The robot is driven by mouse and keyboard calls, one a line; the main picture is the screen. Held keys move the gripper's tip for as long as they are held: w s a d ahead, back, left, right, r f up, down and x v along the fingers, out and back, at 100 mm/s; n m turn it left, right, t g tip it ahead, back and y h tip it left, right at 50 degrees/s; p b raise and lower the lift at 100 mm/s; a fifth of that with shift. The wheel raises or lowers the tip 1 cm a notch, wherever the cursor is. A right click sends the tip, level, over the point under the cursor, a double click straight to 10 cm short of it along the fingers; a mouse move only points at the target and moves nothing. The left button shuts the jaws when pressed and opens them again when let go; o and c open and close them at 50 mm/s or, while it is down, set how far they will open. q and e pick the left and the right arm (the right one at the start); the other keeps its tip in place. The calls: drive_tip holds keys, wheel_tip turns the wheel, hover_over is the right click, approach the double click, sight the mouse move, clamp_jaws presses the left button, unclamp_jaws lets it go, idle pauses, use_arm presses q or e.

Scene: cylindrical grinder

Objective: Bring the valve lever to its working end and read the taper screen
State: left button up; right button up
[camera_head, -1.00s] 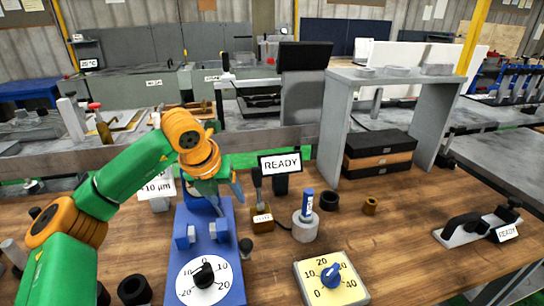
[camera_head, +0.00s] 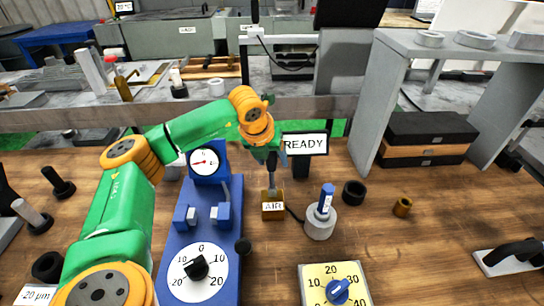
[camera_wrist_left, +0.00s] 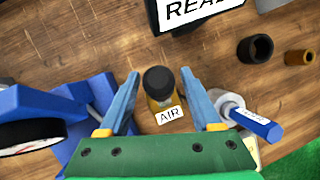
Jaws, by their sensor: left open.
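The valve is a small brass block (camera_head: 273,211) with a white AIR label, standing on the wooden bench. Its dark lever (camera_head: 272,180) stands up from the block. My left gripper (camera_head: 269,160) is above the valve, at the lever's top. In the left wrist view the black lever end (camera_wrist_left: 158,80) lies between the two blue, spread fingers, with a gap on each side. The screen (camera_head: 304,143) behind the valve reads READY. My right gripper is not in view.
A blue gauge fixture (camera_head: 176,240) with dials stands left of the valve. A grey holder (camera_head: 320,228) with a blue pen-like probe stands to the right. A yellow dial plate (camera_head: 318,270) lies in front. Black and brass rings (camera_head: 354,192) lie farther right.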

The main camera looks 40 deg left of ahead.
use_arm(q)
drive_tip(key=shift+s+r, duration=0.1)
drive_tip(key=shift+s, duration=0.05)
drive_tip(key=c, duration=0.4)
clamp_jaws()
drive_tip(key=shift+r, duration=0.1)
idle(0.7)
